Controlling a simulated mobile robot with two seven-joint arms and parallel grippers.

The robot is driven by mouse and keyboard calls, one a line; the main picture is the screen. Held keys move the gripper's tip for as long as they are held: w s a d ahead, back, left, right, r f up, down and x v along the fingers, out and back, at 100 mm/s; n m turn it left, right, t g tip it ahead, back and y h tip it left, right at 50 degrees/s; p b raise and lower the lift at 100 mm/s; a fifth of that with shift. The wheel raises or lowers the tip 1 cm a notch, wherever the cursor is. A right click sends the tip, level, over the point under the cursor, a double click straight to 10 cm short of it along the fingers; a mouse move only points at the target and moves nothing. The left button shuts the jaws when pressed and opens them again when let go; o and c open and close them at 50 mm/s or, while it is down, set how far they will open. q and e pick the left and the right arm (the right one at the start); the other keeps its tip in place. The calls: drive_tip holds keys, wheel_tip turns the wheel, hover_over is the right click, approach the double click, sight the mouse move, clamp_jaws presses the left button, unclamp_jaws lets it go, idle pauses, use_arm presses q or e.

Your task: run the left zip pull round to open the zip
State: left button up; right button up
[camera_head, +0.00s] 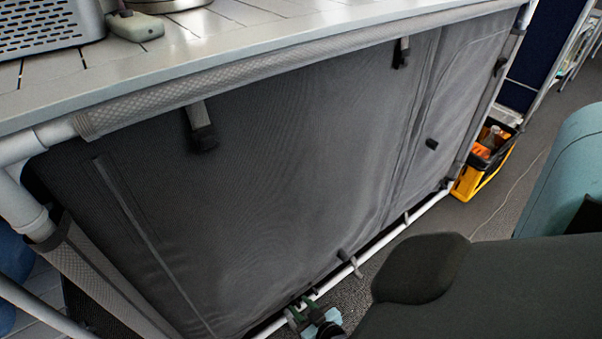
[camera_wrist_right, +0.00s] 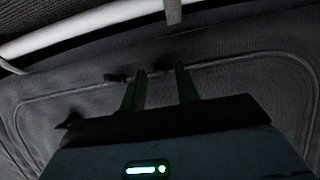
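A dark grey fabric front (camera_head: 290,170) hangs below the counter. In the right wrist view, a zip line (camera_wrist_right: 60,92) runs across the dark fabric and curves down at both sides. Small dark pieces that look like zip pulls (camera_wrist_right: 139,75) sit on it around my fingertips; which is the left one I cannot tell. My right gripper (camera_head: 300,311) is low at the fabric's bottom edge, by the white tube. In the right wrist view its two green fingers (camera_wrist_right: 160,72) stand apart at the zip line, with no clear grip on anything. My left gripper is out of view.
A white tube (camera_head: 425,208) runs along the bottom of the fabric, with straps (camera_head: 349,262) around it. The counter (camera_head: 250,35) overhangs above.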

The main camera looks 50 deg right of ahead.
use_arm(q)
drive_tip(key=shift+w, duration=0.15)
use_arm(e)
clamp_jaws()
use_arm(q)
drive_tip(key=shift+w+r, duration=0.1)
use_arm(e)
drive_tip(key=shift+a, duration=0.1)
